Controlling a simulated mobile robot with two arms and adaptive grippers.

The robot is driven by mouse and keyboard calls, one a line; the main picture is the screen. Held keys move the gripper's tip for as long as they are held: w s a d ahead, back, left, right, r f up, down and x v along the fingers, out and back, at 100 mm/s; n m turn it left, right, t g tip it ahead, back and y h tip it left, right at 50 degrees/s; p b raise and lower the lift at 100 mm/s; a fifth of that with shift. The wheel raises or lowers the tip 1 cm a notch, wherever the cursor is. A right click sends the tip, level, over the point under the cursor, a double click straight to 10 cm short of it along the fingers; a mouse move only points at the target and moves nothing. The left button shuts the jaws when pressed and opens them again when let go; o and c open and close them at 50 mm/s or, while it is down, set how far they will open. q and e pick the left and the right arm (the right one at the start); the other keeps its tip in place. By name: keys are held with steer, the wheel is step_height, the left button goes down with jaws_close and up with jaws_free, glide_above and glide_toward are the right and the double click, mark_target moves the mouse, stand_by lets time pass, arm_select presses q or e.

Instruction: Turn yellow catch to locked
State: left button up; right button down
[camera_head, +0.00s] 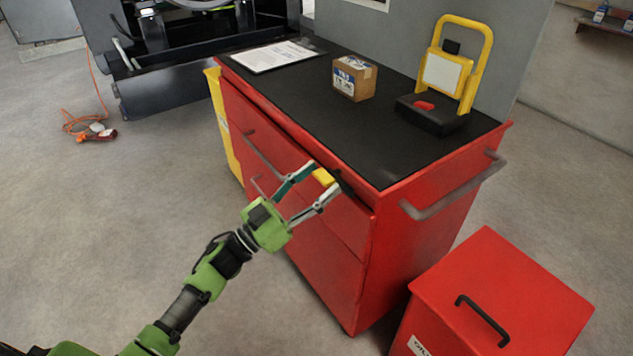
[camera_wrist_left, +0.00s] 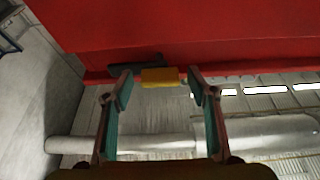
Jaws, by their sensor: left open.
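The yellow catch (camera_head: 324,177) is a small yellow block on the upper front edge of the red tool cabinet (camera_head: 318,268). In the left wrist view the yellow catch (camera_wrist_left: 159,77) sits in the middle, against a dark bar (camera_wrist_left: 135,70) on the red front. My left gripper (camera_head: 318,182) is open at the cabinet front. In the left wrist view its fingers (camera_wrist_left: 160,88) stand on either side of the catch, with a gap visible on both sides. I cannot tell how deep the catch lies between them. My right gripper is in neither view.
On the black cabinet top stand a cardboard box (camera_head: 354,77), a clipboard (camera_head: 272,56) and a yellow-framed lamp (camera_head: 445,70). A grey side handle (camera_head: 455,190) sticks out at the right. A red lidded box (camera_head: 500,290) stands front right. Floor at the left is mostly clear.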

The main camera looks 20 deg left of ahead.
arm_select(q)
jaws_close()
